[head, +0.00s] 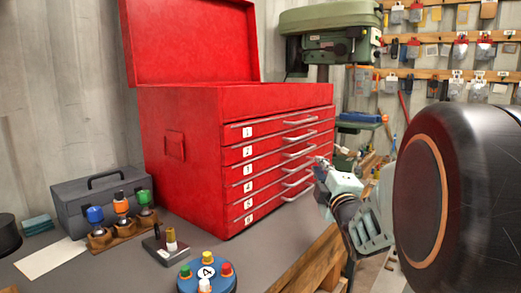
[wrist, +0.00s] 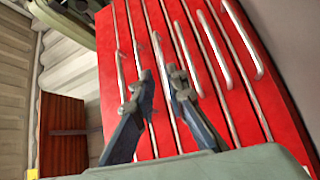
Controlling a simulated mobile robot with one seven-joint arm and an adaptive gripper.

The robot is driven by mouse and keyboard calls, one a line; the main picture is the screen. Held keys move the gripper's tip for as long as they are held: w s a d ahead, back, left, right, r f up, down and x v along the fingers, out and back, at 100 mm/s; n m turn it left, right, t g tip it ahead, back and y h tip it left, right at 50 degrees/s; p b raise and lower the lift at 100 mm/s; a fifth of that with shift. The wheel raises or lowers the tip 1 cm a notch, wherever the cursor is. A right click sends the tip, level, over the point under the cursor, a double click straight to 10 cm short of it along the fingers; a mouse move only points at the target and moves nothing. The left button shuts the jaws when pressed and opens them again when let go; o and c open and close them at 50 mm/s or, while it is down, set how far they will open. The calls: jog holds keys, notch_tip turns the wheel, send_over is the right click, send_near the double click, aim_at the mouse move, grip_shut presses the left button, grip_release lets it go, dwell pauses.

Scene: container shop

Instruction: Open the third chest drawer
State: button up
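The red tool chest (head: 185,150) stands on the bench with its lid raised. Its front has several drawers with number labels and pale bar handles, all looking shut. The third drawer (head: 262,167) is labelled 3; its handle (head: 299,151) is partly near my gripper. My gripper (head: 322,166) is in front of the right part of the drawer fronts. In the wrist view, my gripper (wrist: 161,85) is open, its fingers apart and pointing at the handles. The third handle from the left (wrist: 158,50) lies beyond and roughly between the fingertips; contact cannot be told.
A grey toolbox (head: 100,200), a wooden holder (head: 122,232) with coloured tools and a blue round stand (head: 207,279) are on the bench left of and in front of the chest. A green drill press (head: 330,30) stands behind. The space before the drawers holds my arm.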

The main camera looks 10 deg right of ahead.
aim_at(305, 151)
jog(key=shift+n, duration=0.5)
jog(key=w, duration=0.3)
jog(key=w+r, duration=0.1)
jog(key=w, duration=0.7)
jog(key=shift+w+d+r, duration=0.1)
jog(key=shift+r, duration=0.1)
grip_shut()
jog(key=s+d+b, duration=0.5)
jog(key=s+d, duration=1.1)
jog(key=s, duration=0.4)
jog(key=shift+s+y, duration=0.2)
jog(key=shift+y, duration=0.1)
